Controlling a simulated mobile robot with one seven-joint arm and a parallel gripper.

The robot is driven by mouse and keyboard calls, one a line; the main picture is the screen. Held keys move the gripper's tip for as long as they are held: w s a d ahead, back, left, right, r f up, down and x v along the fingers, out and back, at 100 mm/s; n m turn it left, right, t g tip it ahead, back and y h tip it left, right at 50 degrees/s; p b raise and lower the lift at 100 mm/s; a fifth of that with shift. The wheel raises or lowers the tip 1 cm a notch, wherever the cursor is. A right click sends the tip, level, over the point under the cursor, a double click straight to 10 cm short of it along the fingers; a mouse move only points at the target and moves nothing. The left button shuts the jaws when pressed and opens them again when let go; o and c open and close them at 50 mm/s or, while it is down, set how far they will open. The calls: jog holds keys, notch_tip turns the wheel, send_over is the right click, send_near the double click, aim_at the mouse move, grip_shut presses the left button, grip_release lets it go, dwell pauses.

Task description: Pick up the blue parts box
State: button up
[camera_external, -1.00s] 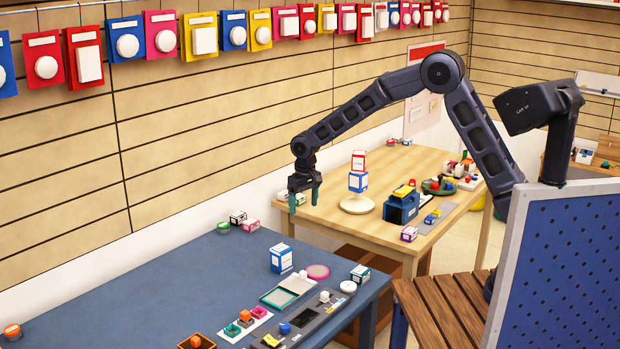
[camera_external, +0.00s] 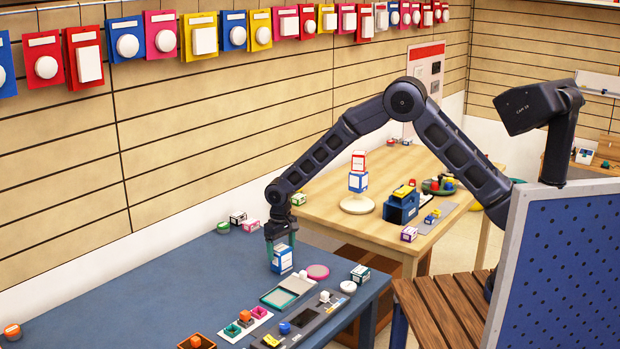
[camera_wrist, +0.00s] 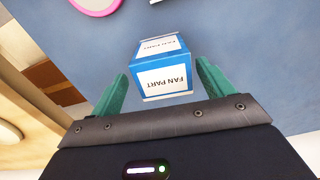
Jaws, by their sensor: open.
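The blue parts box (camera_external: 283,262) is a small blue and white box standing on the blue table (camera_external: 150,275). In the wrist view the box (camera_wrist: 163,70) shows white labels reading "FAN PART". My gripper (camera_external: 281,250) is above and around the box in the outside view, its green fingers pointing down. In the wrist view my gripper (camera_wrist: 160,88) is open, with one finger on each side of the box and a visible gap to each. The fingertips' exact height against the box is hard to tell.
A pink round dish (camera_external: 318,272) and a small dark-and-white box (camera_external: 360,274) stand to the right. Trays (camera_external: 288,290) and several small parts lie in front. Another blue and white box (camera_external: 358,182) sits on a stand on the wooden table (camera_external: 330,215). The table's left is mostly clear.

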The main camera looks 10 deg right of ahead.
aim_at(282, 260)
jog(key=shift+s+f, duration=0.15)
jog(key=shift+f, duration=1.15)
jog(key=shift+s+f, duration=0.1)
jog(key=shift+f, duration=1.2)
jog(key=c, duration=1.1)
jog(key=shift+r, duration=0.15)
